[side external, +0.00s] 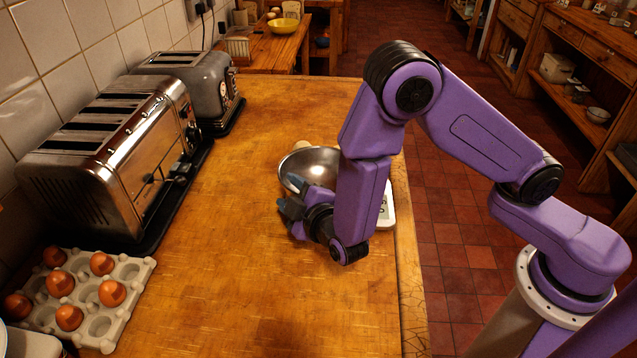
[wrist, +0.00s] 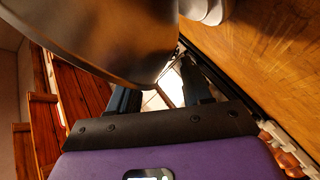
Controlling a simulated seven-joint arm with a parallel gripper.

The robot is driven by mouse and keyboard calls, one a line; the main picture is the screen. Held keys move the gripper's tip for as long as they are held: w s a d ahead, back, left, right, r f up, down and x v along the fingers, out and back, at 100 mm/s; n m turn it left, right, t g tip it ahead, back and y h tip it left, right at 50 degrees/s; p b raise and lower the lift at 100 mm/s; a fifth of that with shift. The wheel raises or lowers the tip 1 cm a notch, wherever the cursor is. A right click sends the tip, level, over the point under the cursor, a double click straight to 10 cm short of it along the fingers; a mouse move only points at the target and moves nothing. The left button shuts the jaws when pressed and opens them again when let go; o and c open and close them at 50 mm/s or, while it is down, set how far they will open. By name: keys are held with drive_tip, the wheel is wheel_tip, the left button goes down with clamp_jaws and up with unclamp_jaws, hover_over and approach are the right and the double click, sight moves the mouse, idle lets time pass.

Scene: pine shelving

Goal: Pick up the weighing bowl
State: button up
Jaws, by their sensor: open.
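The weighing bowl (side external: 312,163) is a shiny metal bowl. It sits on the worktop beside or on a white scale (side external: 388,207), which is mostly hidden behind my arm; I cannot tell which. My gripper (side external: 283,203) is open at the near side of the bowl, low over the worktop, with its dark fingers close to the rim. In the wrist view the bowl (wrist: 105,38) fills the upper left, and its edge comes down near the fingertips (wrist: 160,80). I cannot tell whether the fingers touch it. No object shows held.
A chrome toaster (side external: 110,160) and a darker toaster (side external: 195,85) line the wall at left. An egg tray (side external: 128,272) with several brown eggs is at the near left. The wooden worktop (side external: 240,270) is clear in front; its right edge drops to the tiled floor.

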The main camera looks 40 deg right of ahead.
drive_tip(key=shift+w+f, duration=0.15)
drive_tip(key=shift+w, duration=0.4)
clamp_jaws()
